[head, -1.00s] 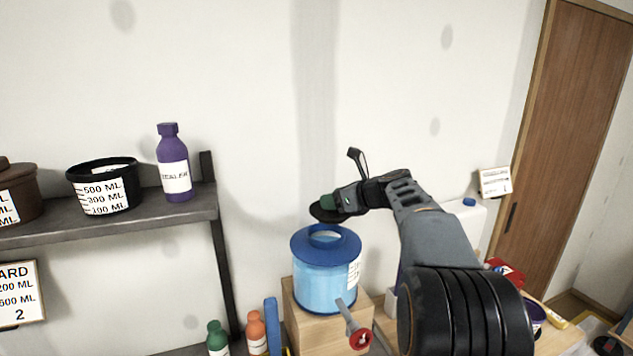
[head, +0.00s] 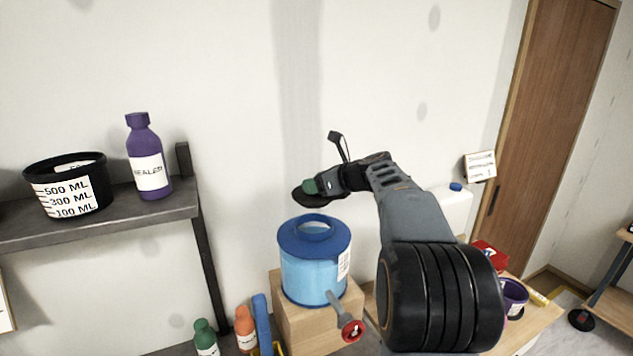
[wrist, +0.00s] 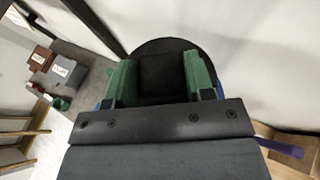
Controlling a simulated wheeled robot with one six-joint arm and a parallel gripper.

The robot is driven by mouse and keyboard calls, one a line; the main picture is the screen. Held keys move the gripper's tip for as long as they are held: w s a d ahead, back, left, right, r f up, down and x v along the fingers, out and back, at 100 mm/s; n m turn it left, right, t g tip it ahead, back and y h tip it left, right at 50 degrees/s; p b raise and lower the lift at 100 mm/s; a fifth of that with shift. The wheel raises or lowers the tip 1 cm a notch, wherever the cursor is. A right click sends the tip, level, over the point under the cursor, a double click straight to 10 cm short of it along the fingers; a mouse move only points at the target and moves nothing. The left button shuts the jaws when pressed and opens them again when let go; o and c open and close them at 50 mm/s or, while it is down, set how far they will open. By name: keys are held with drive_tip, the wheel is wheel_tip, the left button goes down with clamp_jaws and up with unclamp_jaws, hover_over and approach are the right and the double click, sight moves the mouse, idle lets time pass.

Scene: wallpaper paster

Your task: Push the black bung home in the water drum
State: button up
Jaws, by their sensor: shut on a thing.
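The water drum (head: 314,275) is light blue with a darker blue lid and a round opening in its top. It stands on a wooden block, with a red-handled tap (head: 350,329) at its lower front. My gripper (head: 309,188) is above the drum and shut on the black bung (head: 308,199), a dark disc held clear of the opening. In the wrist view the bung (wrist: 165,47) sits between my green fingertips (wrist: 160,80). The bung's underside is hidden there.
A grey shelf (head: 100,222) at left holds a purple bottle (head: 149,160) and a black measuring tub (head: 68,190). Green and orange bottles stand low beside the wooden block (head: 300,325). A white jug (head: 445,208) is behind my arm. The wall is close behind.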

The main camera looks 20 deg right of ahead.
sight(317, 201)
drive_tip(key=shift+f+b, duration=1.85)
drive_tip(key=shift+f, duration=1)
drive_tip(key=shift+p, duration=0.6)
drive_tip(key=shift+f+b, duration=1.1)
drive_tip(key=shift+f, duration=0.55)
drive_tip(key=o, duration=1)
drive_tip(key=shift+o, duration=0.2)
drive_tip(key=b+v, duration=0.2)
drive_tip(key=v, duration=1.2)
